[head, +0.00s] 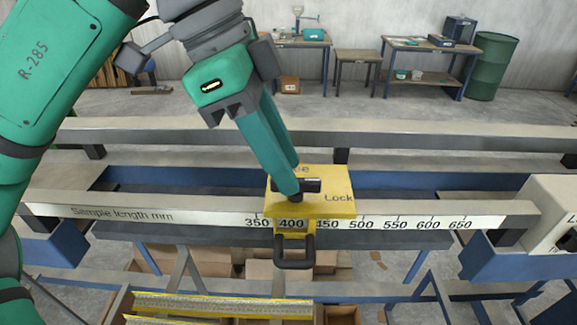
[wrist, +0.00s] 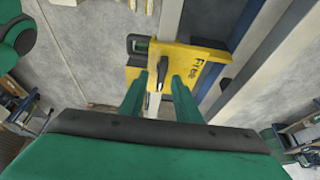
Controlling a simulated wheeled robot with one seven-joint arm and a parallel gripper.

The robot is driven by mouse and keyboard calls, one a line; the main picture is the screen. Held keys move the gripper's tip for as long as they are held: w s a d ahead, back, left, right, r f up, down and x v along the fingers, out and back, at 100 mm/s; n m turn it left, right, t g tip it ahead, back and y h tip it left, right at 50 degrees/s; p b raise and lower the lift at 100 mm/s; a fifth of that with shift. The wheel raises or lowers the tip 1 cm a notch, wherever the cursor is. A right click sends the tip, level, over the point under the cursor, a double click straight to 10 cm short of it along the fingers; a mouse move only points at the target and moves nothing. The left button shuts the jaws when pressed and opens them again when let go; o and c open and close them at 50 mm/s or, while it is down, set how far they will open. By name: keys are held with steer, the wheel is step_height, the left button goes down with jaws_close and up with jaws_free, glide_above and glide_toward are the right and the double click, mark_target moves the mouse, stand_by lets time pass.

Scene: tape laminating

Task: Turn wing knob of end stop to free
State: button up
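The yellow end stop (head: 318,208) sits on the scale rail near the 400 mark, with a Lock label at its right and a partly hidden Free label at its far edge. It also shows in the wrist view (wrist: 207,52). Its dark wing knob (wrist: 157,74) lies roughly left to right in the head view, toward the Lock side; my fingers partly cover it there. My gripper (head: 292,193) reaches down to the knob. In the wrist view its fingers (wrist: 159,77) are apart on either side of the knob, with gaps showing.
The sample length rail (head: 180,213) runs left to right under the end stop. A black loop handle (head: 295,257) hangs at the stop's front. A pale machine housing (head: 547,215) stands at the right end. Another rail (head: 440,134) runs behind.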

steer(key=shift+x, duration=0.95)
steer(key=shift+w, duration=0.15)
jaws_close()
